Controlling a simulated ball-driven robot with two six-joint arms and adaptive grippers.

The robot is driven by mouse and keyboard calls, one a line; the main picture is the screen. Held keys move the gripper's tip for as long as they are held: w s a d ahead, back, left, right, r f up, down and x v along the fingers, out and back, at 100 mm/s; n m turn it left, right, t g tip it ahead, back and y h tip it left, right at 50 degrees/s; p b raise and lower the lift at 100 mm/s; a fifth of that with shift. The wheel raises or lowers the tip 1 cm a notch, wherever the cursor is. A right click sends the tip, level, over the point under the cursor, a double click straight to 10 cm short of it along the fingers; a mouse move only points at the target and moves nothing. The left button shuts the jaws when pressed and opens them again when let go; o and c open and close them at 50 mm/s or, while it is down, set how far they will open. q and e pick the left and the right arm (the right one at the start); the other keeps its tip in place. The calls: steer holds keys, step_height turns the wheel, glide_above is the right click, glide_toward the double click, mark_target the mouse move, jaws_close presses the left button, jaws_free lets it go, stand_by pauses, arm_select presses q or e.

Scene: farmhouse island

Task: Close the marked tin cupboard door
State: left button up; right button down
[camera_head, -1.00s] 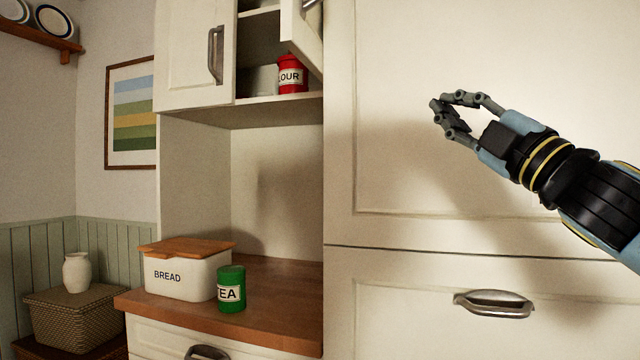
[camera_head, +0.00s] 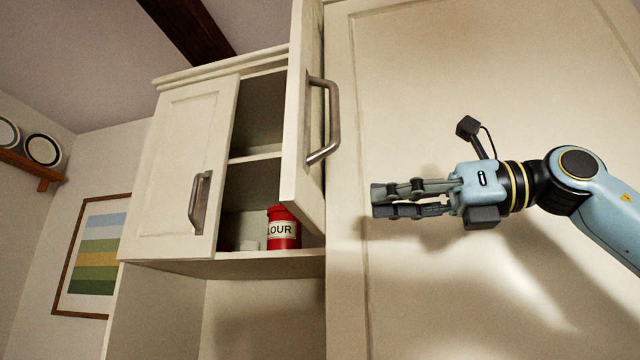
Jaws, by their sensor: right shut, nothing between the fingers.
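The wall cupboard has an open right door (camera_head: 299,130), cream with a grey bar handle (camera_head: 325,120). It stands swung out from the cupboard, seen at a steep angle. My right gripper (camera_head: 373,201) is shut and empty. It is to the right of the door and below its handle, in front of the tall cream panel, pointing left and apart from the door. My left gripper is out of view. I see no clear mark on the door.
The cupboard's left door (camera_head: 182,165) is shut, with its own handle (camera_head: 200,202). A tall cream cabinet panel (camera_head: 440,90) fills the right side behind my right arm.

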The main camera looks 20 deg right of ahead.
mark_target(302, 205)
steer(key=p+x, duration=0.3)
steer(key=x, duration=0.4)
steer(key=shift+w+a+r+p, duration=0.15)
steer(key=shift+a+p, duration=0.1)
steer(key=shift+p, duration=0.15)
steer(key=shift+w+a+p, duration=0.25)
steer(key=shift+a+p, duration=0.05)
steer(key=shift+a, duration=0.35)
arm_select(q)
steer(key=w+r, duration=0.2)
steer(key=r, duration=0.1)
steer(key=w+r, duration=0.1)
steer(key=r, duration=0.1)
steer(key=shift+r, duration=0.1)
arm_select(e)
steer(key=shift+w, duration=0.1)
